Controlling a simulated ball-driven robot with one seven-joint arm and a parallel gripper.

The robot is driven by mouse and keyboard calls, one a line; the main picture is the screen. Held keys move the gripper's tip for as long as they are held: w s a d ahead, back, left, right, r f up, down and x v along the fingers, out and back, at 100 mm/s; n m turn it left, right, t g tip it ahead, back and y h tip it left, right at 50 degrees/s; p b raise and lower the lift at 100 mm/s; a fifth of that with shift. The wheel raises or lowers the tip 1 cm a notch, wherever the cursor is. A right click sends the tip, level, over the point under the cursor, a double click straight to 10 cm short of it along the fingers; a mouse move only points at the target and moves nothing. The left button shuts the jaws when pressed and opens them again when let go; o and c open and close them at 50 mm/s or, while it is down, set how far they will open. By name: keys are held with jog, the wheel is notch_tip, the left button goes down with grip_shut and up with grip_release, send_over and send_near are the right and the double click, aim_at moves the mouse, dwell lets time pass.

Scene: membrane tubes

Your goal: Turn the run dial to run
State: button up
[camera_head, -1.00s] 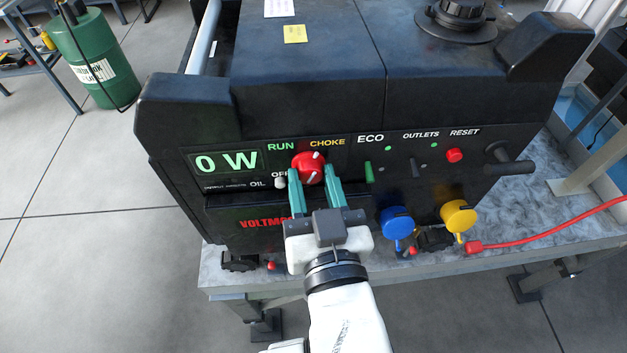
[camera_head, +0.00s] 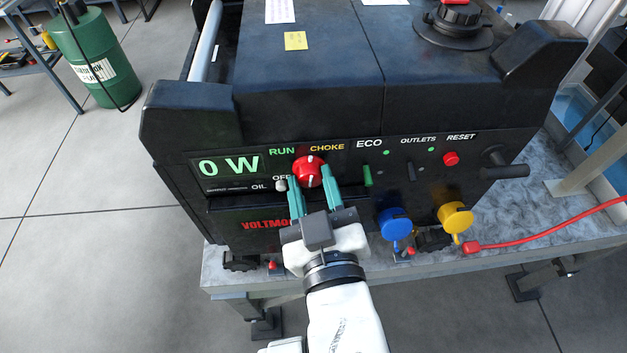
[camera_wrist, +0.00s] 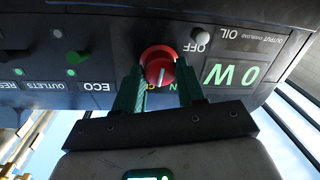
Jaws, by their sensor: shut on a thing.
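The red run dial (camera_head: 308,171) is on the black generator's front panel, below the RUN (camera_head: 281,151) and CHOKE (camera_head: 327,147) labels, with OFF to its lower left. My gripper (camera_head: 309,187) has its two green fingers on either side of the dial, shut on it. The wrist view, upside down to the panel, also shows the dial (camera_wrist: 159,66) between the fingers. Its white pointer mark lies roughly between RUN and CHOKE. The fingers partly cover those labels in that view.
The display (camera_head: 229,166) reads 0 W. A green ECO switch (camera_head: 367,176), a red reset button (camera_head: 451,158) and blue (camera_head: 396,222) and yellow (camera_head: 456,216) covers are to the right. A red cable (camera_head: 560,226) crosses the bench.

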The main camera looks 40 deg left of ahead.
jog(key=n+p, duration=0.1)
jog(key=n, duration=0.3)
jog(key=shift+r, duration=0.1)
jog(key=shift+n+h+p, duration=0.4)
jog(key=shift+n+p, duration=0.25)
jog(key=shift+n, duration=1.05)
jog(key=shift+s+a, duration=0.1)
jog(key=o, duration=1)
jog(key=shift+o, duration=0.2)
jog(key=f+b+v, duration=0.1)
jog(key=b+v, duration=0.1)
jog(key=v, duration=0.8)
jog(key=shift+s+d+r, duration=0.25)
jog(key=shift+d+r, duration=0.1)
jog(key=shift+r, duration=0.05)
